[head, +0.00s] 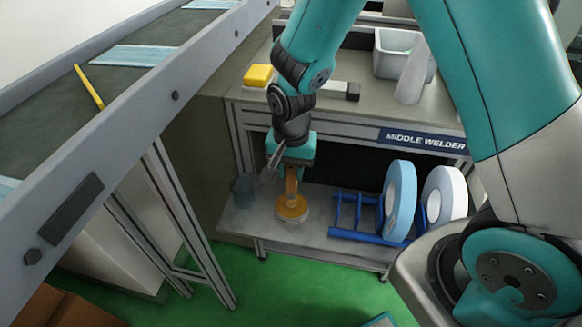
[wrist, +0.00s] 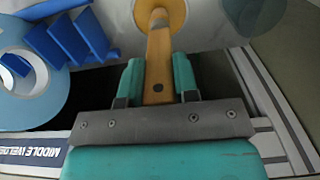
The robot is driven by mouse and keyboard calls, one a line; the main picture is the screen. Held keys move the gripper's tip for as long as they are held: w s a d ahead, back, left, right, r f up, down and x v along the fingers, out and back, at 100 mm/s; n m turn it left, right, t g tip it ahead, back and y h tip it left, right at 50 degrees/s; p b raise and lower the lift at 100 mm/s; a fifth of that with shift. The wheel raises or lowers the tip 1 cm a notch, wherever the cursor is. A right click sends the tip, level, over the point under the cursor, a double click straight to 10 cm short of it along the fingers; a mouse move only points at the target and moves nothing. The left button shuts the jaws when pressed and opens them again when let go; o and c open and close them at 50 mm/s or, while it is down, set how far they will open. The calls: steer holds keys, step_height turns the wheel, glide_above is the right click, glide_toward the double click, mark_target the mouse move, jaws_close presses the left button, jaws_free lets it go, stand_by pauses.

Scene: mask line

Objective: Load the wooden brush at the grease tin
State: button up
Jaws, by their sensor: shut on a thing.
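My gripper (wrist: 157,82) is shut on the wooden brush (wrist: 159,58), one teal finger on each side of its handle. In the head view my gripper (head: 292,160) is low over the lower shelf, and the brush (head: 291,188) points down below it. The grease tin (head: 291,220), a shallow round tin with an amber top, stands on that shelf right under the brush. In the wrist view the amber grease tin (wrist: 146,14) lies behind the brush's far end. The brush's lower end meets the amber surface in the picture; I cannot tell how deep it sits.
A dark cup (head: 242,190) with metal tools stands left of the tin. A blue rack (head: 352,215) with blue and white rolls stands to the right. The bench top (head: 245,92) overhangs the shelf (head: 327,203). A conveyor (head: 130,110) with masks runs along the left.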

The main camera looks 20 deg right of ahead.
steer(key=shift+s+f, duration=0.1)
step_height(320, 180, up, 7)
steer(key=p, duration=0.6)
steer(key=shift+p, duration=0.35)
stand_by(0.5)
